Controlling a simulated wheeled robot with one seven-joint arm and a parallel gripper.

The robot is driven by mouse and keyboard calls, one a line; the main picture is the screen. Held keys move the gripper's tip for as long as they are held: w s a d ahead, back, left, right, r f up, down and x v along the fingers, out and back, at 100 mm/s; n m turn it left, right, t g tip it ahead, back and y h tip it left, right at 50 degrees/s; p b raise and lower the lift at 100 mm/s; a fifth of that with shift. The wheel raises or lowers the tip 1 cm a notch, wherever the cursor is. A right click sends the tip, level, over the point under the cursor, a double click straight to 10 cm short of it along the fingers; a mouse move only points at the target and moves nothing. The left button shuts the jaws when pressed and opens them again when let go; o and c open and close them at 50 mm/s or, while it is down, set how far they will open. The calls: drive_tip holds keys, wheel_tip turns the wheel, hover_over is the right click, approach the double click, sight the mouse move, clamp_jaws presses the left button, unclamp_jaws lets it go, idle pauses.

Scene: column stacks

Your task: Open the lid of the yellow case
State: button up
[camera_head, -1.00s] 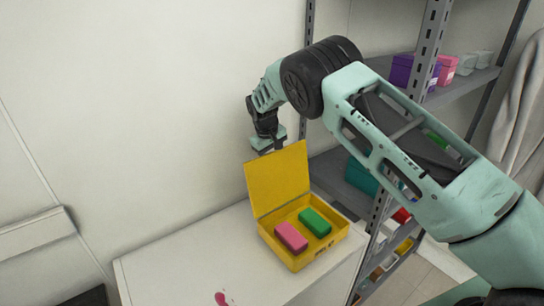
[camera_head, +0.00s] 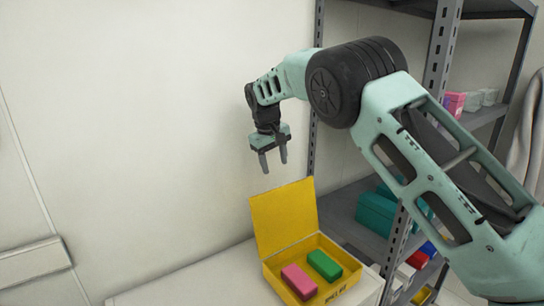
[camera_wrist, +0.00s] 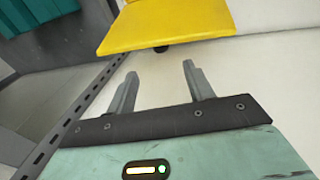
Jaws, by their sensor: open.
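The yellow case (camera_head: 318,290) stands on a white cabinet top in the lower middle of the head view. Its lid (camera_head: 284,217) stands raised, roughly upright, at the back of the case. A pink block (camera_head: 298,281) and a green block (camera_head: 324,265) lie inside. My gripper (camera_head: 273,161) is open and empty, its fingers pointing down, above the lid's top edge in the head view and apart from it. In the wrist view the lid (camera_wrist: 165,25) shows at the top, beyond the two spread fingers (camera_wrist: 158,82).
The white cabinet top (camera_head: 225,275) has free room left of the case. A grey metal shelf rack (camera_head: 442,50) stands to the right, holding teal bins (camera_head: 377,212) and small boxes. A plain wall (camera_head: 150,120) is behind.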

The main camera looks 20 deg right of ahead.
drive_tip(key=shift+b+v, duration=0.3)
drive_tip(key=shift+v, duration=1.9)
drive_tip(key=shift+s+a, duration=0.1)
